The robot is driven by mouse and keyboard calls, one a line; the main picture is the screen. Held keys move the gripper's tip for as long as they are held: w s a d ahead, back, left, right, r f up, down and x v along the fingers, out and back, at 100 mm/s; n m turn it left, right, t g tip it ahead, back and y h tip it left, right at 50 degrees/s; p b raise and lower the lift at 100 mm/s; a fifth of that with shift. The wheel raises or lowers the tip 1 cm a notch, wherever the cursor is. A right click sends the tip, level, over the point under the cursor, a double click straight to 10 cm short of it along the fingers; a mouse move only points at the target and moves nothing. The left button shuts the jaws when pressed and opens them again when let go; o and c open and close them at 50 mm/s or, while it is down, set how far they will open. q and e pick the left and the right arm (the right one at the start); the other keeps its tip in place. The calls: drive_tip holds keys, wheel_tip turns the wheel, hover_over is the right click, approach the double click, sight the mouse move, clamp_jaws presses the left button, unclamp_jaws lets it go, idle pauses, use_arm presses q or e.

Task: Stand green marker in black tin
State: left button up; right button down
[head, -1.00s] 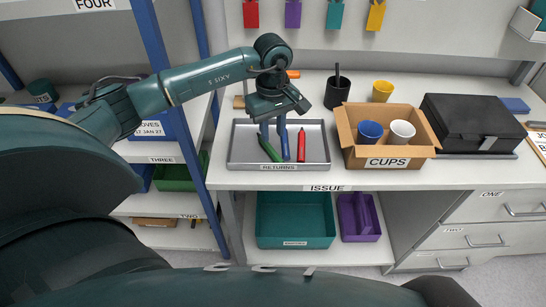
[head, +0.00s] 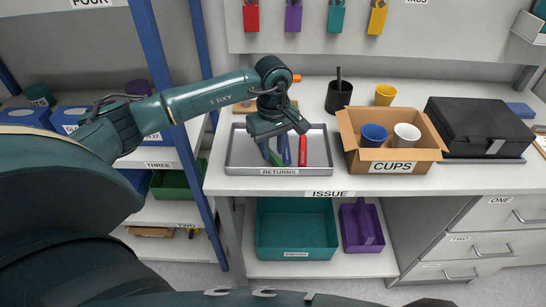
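The green marker (head: 276,159) lies in the grey metal tray labelled RETURNS (head: 234,156). My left gripper (head: 275,157) points down into the tray, with its fingers apart on either side of the green marker; its upper part is hidden by the gripper. I cannot tell whether the fingers touch it. A blue marker (head: 287,155) and a red marker (head: 302,150) lie to its right. The black tin (head: 338,98) stands upright behind the tray, to the right, with a dark stick-like thing rising from it. My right gripper is not in view.
A cardboard box labelled CUPS (head: 393,168) holds a blue and a white cup, right of the tray. A yellow cup (head: 385,95) stands behind it. A black case (head: 478,125) lies farther right. A blue shelf post (head: 180,120) stands left of the bench.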

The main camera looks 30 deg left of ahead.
sight(273, 155)
use_arm(q)
drive_tip(key=shift+f, duration=0.1)
clamp_jaws()
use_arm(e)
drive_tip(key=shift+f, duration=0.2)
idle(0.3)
